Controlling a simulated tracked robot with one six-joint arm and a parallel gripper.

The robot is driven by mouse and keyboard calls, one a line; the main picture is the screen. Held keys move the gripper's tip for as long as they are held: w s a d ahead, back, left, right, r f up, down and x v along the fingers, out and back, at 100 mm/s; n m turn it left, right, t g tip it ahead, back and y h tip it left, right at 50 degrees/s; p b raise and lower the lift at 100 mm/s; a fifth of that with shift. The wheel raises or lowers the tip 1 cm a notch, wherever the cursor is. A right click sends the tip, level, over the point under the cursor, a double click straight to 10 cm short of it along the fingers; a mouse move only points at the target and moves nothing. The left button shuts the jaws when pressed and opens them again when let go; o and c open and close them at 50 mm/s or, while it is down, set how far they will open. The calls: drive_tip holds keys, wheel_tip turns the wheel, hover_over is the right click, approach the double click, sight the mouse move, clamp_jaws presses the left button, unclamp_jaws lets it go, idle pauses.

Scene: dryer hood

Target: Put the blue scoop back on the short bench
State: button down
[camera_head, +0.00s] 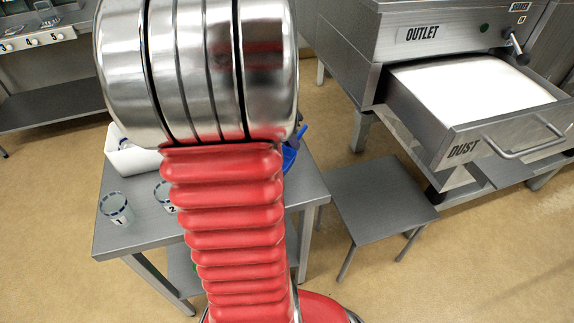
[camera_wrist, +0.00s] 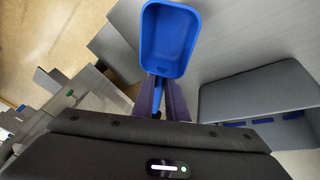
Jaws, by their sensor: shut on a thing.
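The blue scoop (camera_wrist: 170,42) has an open, empty-looking bowl facing the wrist camera. My gripper (camera_wrist: 163,86) is shut on the scoop's handle end, with the bowl beyond the fingertips. In the head view a bit of the blue scoop (camera_head: 290,157) shows at the right edge of my arm, which hides the gripper and most of the scoop. A steel bench (camera_head: 140,232) stands under and behind my arm. In the wrist view the scoop's bowl overlaps a grey bench top (camera_wrist: 245,30). I cannot tell whether it touches it.
A white tub (camera_head: 128,160), cup 1 (camera_head: 117,209) and cup 2 (camera_head: 164,194) stand on the bench's left side. A low steel stand (camera_head: 375,195) with a bare top is right of it.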

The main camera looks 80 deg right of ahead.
drive_tip(key=shift+f, duration=1.5)
drive_tip(key=shift+f, duration=0.1)
drive_tip(key=shift+f, duration=1.8)
drive_tip(key=c, duration=1.8)
unclamp_jaws()
drive_tip(key=shift+f, duration=0.1)
drive_tip(key=shift+o, duration=0.2)
drive_tip(key=v, duration=1.2)
